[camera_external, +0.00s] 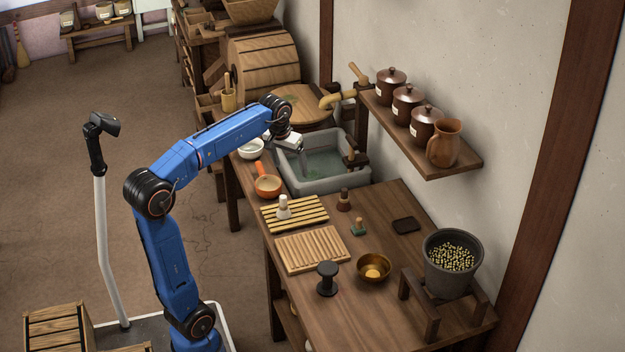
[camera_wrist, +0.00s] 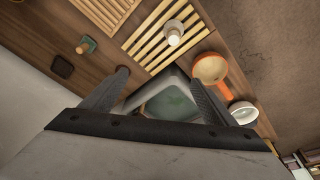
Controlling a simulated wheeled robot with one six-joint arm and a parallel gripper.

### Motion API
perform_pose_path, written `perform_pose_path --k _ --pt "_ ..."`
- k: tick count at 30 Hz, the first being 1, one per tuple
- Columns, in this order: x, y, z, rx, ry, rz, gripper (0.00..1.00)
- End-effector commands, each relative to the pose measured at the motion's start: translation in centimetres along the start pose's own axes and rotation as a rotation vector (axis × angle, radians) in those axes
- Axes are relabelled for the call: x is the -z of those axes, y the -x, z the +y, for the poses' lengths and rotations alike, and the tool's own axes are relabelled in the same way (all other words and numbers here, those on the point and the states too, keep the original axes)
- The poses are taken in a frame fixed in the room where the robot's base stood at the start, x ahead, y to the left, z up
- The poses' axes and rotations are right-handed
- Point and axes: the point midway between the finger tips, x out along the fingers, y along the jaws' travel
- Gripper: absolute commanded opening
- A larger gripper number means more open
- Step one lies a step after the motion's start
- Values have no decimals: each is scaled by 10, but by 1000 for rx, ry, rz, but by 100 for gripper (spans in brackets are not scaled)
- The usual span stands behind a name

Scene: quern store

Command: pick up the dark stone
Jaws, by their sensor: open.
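A small flat dark piece (camera_external: 406,225) lies on the wooden table near the wall; it looks most like the dark stone, though its material is hard to tell. In the wrist view this dark piece (camera_wrist: 62,66) lies left of the left finger, apart from it. My gripper (camera_external: 294,146) is above the grey basin, away from the dark piece. In the wrist view my gripper (camera_wrist: 158,77) has its two fingers spread, with nothing between them but the basin below.
The stone basin (camera_external: 357,182) holds water. A slatted rack (camera_external: 312,216), ridged board (camera_external: 312,250), green-based stamp (camera_external: 358,229), black spool-shaped piece (camera_external: 327,278) and brass bowl (camera_external: 374,267) stand on the table. A shelf (camera_external: 430,166) with jars overhangs the wall side. A grain bucket (camera_external: 430,270) is at right.

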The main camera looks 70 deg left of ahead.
Motion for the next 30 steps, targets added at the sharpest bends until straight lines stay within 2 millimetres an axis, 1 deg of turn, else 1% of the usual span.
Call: perform_pose_path --k 1,3,5,6,8,9,11,12,14,15,17,20,21,23,24,26,27,29,30 --pt "21 0 -10 8 36 -9 80" --pt "46 2 -24 18 84 -20 80" --pt "68 3 -36 26 124 -28 80" --pt "81 4 -45 32 152 -35 80" --pt "101 3 -60 40 193 -44 80" --pt "114 3 -71 46 220 -49 80" --pt "132 2 -87 53 262 -59 80" --pt "145 1 -99 58 289 -64 80" --pt "162 -1 -117 66 329 -73 80" --pt "173 -3 -130 71 358 -79 80" --pt "188 -6 -150 78 398 -88 80" --pt "212 -12 -185 90 468 -103 80" --pt "220 -15 -200 94 495 -109 80" --pt "232 -19 -223 101 536 -118 80" --pt "240 -22 -238 105 564 -123 80" --pt "249 -28 -262 112 605 -132 80" --pt "254 -31 -279 116 633 -138 80" --pt "262 -37 -304 122 675 -147 80" --pt "266 -42 -321 126 702 -154 80"
